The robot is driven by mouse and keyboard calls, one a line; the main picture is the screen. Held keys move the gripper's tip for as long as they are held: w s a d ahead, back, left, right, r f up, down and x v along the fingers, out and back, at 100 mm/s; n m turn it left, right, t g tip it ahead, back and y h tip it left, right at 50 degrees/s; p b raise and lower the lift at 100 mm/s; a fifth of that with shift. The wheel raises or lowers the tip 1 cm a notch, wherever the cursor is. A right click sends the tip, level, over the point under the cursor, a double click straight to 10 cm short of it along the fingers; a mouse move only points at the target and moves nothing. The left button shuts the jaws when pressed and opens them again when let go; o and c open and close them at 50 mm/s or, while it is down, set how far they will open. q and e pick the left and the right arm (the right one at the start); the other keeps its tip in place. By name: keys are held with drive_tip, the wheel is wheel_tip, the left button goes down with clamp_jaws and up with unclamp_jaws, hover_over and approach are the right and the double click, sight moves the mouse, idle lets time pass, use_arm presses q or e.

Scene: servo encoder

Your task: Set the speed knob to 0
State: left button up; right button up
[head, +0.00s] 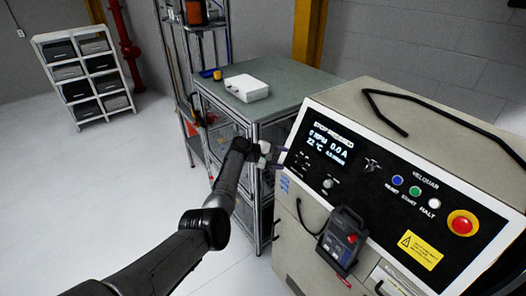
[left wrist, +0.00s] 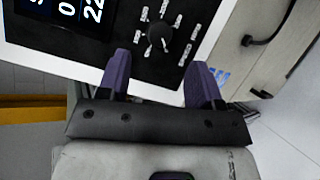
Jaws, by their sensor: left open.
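The speed knob (left wrist: 160,35) is a round dark knob on the black control panel, ringed by small white labels too blurred to read. Its pointer setting cannot be made out. In the head view the black panel (head: 400,190) is on the sloped front of a beige machine. My left gripper (head: 275,156) is at the panel's left edge. In the left wrist view my left gripper (left wrist: 161,80) is open, with two purple fingers apart and nothing between them. The knob is beyond the fingertips, roughly centred between them. My right gripper is not in view.
The display (head: 329,144) reads 0 RPM, 0.0 A and 22 °C. Blue, green and white buttons and a red emergency stop (head: 463,223) are on the right. A handheld pendant (head: 343,240) hangs below. A workbench (head: 270,90) with a white box (head: 246,88) stands behind.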

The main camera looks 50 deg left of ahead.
use_arm(q)
drive_tip(key=v, duration=0.7)
drive_tip(key=shift+s, duration=0.25)
drive_tip(key=shift+a, duration=0.1)
